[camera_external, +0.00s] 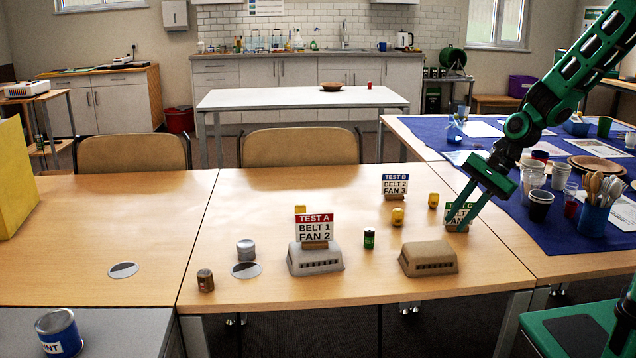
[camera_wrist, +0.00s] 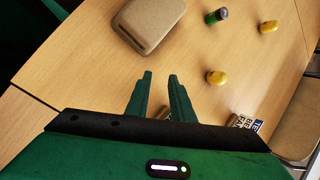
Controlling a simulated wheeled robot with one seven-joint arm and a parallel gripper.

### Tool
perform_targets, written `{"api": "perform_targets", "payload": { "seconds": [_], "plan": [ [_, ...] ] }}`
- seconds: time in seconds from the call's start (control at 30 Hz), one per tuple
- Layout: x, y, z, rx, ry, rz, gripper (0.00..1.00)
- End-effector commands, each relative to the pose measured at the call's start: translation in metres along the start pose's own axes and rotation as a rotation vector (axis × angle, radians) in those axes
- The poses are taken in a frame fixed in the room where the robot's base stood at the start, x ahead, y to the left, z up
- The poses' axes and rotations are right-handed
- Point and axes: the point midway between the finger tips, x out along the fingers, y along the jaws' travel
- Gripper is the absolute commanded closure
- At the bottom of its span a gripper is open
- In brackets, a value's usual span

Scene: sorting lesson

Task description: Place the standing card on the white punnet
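My gripper (camera_external: 467,224) is low over the table's right side, at the green TEST C card (camera_external: 455,213), which stands in a wooden base and is partly covered by a finger. In the wrist view my gripper's fingers (camera_wrist: 160,77) are apart, with table showing between their tips. A small brownish piece shows deeper between them; whether they touch it is unclear. The white punnet (camera_external: 316,263) sits upside down at the table's front middle, and the red TEST A card (camera_external: 314,226) stands on it. The blue TEST B card (camera_external: 395,184) stands farther back; it also shows in the wrist view (camera_wrist: 244,122).
A brown upturned punnet (camera_external: 429,260) lies right of the white one. A dark green can (camera_external: 369,239) stands between them. Yellow items (camera_external: 397,217) are behind. Metal weights (camera_external: 246,250) are left. A blue-covered table with cups (camera_external: 540,206) is right. The left table is mostly clear.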

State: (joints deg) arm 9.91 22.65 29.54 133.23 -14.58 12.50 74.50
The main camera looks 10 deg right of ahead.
Motion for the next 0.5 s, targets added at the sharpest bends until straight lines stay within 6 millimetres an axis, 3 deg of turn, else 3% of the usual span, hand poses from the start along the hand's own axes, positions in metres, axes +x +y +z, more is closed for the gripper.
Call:
{"api": "perform_targets", "payload": {
  "seconds": [0.1, 0.2, 0.33, 0.5],
  "plan": [
    [-0.046, 0.031, -0.044, -0.097, 0.13, 0.068, 0.79],
    [-0.09, 0.063, -0.076, -0.168, 0.221, 0.141, 0.79],
    [-0.15, 0.108, -0.104, -0.233, 0.306, 0.236, 0.79],
    [-0.223, 0.173, -0.116, -0.285, 0.36, 0.343, 0.79]
  ]
}}
